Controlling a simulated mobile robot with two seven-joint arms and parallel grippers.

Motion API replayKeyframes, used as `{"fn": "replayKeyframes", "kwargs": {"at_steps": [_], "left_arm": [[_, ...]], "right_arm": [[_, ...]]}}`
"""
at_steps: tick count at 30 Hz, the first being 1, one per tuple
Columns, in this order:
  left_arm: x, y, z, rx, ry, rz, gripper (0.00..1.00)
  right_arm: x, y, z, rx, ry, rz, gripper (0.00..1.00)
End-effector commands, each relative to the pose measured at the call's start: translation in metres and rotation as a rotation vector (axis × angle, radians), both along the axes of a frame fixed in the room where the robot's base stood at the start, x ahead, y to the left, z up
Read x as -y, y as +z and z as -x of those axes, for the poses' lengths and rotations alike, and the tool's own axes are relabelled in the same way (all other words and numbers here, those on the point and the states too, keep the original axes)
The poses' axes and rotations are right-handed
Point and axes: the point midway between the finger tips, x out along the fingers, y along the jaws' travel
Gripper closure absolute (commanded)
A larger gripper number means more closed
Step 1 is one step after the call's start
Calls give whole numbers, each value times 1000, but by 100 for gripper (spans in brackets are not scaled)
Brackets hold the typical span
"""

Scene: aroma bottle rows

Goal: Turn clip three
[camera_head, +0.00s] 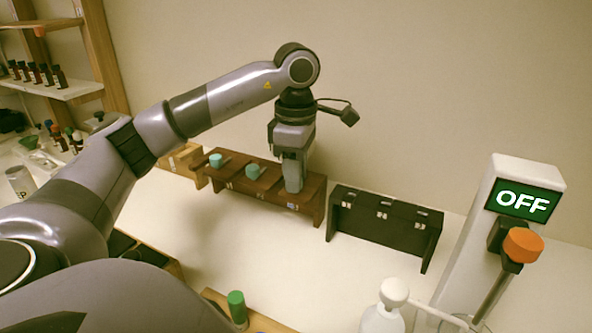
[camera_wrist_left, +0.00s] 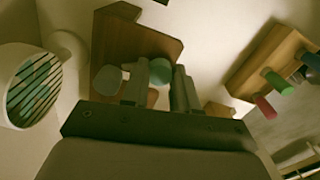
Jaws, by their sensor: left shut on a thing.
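The brown wooden rack (camera_head: 232,180) stands on the white table by the wall. Two teal caps show on it, a light one (camera_head: 215,160) and a darker one (camera_head: 252,171). My left gripper (camera_head: 293,186) points down at the rack's right end, the third place, and is shut on a part there. The fingers hide that part, which by its place is clip three. In the left wrist view the fingers (camera_wrist_left: 159,92) stand over the rack (camera_wrist_left: 125,40), with a round teal cap (camera_wrist_left: 160,71) behind them. My right gripper is out of view.
A black rack (camera_head: 380,224) with several small clips stands close to the right of the brown rack. A white post (camera_head: 528,170) with a screen reading OFF stands further right, with an orange knob (camera_head: 523,245). A white bottle (camera_head: 385,318) is at the front. Shelves with small bottles (camera_head: 38,75) are at left.

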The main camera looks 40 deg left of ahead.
Motion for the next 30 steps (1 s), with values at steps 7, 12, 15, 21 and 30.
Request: {"fn": "replayKeyframes", "kwargs": {"at_steps": [7,12,15,21,30], "left_arm": [[0,1,0,3,-211,1,100],[0,1,0,3,-324,2,100],[0,1,0,4,-373,2,100],[1,1,0,5,-436,2,100],[1,1,0,5,-462,2,100]], "right_arm": [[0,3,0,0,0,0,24],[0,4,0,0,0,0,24],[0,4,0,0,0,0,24],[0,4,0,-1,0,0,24],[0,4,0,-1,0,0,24]]}}
